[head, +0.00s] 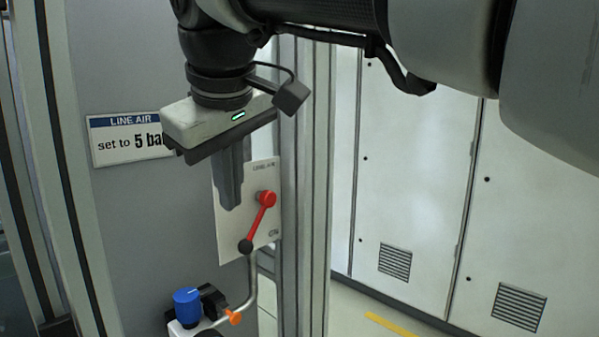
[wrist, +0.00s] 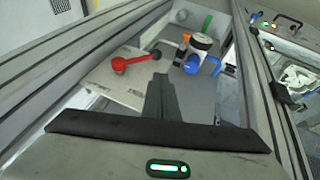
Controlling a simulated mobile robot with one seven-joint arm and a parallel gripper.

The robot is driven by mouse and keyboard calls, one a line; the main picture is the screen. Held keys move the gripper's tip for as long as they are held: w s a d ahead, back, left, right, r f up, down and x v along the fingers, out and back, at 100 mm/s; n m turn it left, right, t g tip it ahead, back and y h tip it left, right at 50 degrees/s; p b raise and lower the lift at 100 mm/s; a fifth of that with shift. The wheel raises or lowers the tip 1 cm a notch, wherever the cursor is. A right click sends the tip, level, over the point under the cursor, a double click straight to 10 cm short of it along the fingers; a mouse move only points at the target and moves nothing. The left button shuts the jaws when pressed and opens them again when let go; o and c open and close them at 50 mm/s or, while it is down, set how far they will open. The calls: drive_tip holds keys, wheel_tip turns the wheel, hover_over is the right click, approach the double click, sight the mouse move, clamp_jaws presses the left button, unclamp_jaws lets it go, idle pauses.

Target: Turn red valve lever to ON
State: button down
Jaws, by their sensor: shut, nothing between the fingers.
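The red valve lever (head: 260,218) is on a white plate (head: 233,232) fixed to the grey panel. Its red hub is at the upper right and its arm slants down and left to a black ball knob (head: 246,246). The lever also shows in the wrist view (wrist: 134,62), left of the fingertips. My gripper (head: 233,207) points down with its fingers shut and empty, in front of the plate's left part. In the head view the fingertips appear left of the red hub and above the knob, apart from the lever. No ON mark is readable.
A "LINE AIR, set to 5 bar" sign (head: 130,137) is on the panel, partly covered by my gripper. Below is a regulator with a blue knob (head: 187,308), an orange fitting (head: 234,317) and a bent pipe (head: 250,290). An aluminium post (head: 305,190) stands right of the plate.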

sight(254, 233)
drive_tip(key=w+d+x, duration=0.1)
drive_tip(key=x, duration=0.7)
drive_tip(key=shift+w+d+r, duration=0.2)
drive_tip(key=shift+d+r, duration=0.1)
drive_tip(key=shift+d, duration=0.2)
drive_tip(key=shift+f+t+h+b, duration=0.45)
drive_tip(key=shift+t+h+b, duration=0.05)
drive_tip(key=shift+b, duration=0.5)
drive_tip(key=f+t+b, duration=0.1)
drive_tip(key=b, duration=0.1)
drive_tip(key=f+n+t+h+b, duration=0.1)
drive_tip(key=b, duration=0.1)
drive_tip(key=shift+w+d+h, duration=0.25)
drive_tip(key=shift+w+h, duration=0.05)
drive_tip(key=shift+w+d+f+t+h+b, duration=0.1)
drive_tip(key=shift+t+h+b, duration=0.1)
drive_tip(key=shift+t+b, duration=0.3)
drive_tip(key=shift+w+d+f+t+h+b, duration=0.1)
drive_tip(key=shift+d+t+h+b, duration=0.15)
drive_tip(key=shift+b, duration=0.3)
drive_tip(key=shift+w, duration=0.2)
